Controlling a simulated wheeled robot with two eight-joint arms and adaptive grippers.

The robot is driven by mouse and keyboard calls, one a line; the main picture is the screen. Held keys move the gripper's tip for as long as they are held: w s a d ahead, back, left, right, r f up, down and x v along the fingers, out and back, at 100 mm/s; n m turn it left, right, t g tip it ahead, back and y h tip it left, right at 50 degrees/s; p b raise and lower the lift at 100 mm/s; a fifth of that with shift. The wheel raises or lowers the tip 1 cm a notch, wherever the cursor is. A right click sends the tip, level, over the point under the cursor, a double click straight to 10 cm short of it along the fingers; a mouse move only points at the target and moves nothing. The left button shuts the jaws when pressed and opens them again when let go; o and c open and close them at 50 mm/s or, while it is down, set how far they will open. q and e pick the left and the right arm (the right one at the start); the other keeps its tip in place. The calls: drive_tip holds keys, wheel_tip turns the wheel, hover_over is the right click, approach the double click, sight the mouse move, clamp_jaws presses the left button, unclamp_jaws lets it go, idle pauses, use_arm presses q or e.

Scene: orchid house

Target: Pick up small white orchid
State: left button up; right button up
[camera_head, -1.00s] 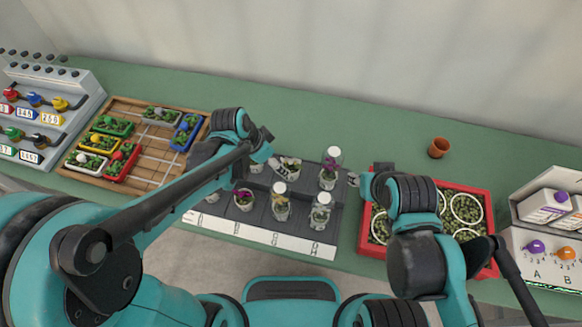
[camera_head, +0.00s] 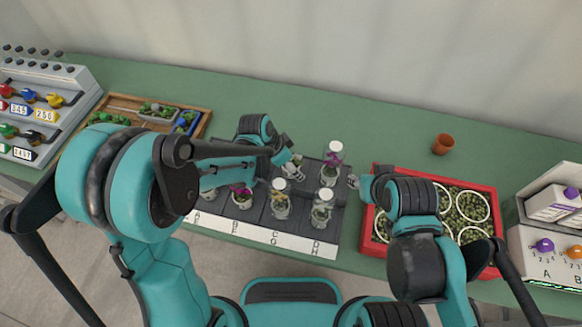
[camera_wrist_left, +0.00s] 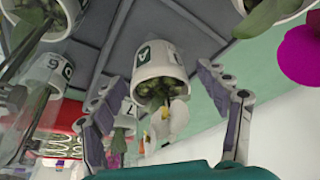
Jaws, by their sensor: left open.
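A white pot (camera_wrist_left: 160,72) with dark marks holds green leaves and a small white flower (camera_wrist_left: 179,112) in the left wrist view. My left gripper (camera_wrist_left: 162,82) is open, with one finger on each side of this pot; I cannot tell whether they touch it. In the head view my left gripper (camera_head: 284,160) is at the back row of the dark grey rack (camera_head: 262,212), largely covering the plant there. My right gripper (camera_head: 353,182) is small between the rack and the red tray, and its jaws are not clear.
Clear jars with plants stand close by: one at the front middle (camera_head: 280,198), one at front right (camera_head: 322,207), and one with a magenta flower (camera_head: 331,168) at back right. A red tray (camera_head: 366,238) and brown pot (camera_head: 443,144) are on the right.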

use_arm(q)
drive_tip(key=shift+r, duration=0.1)
drive_tip(key=c, duration=1.4)
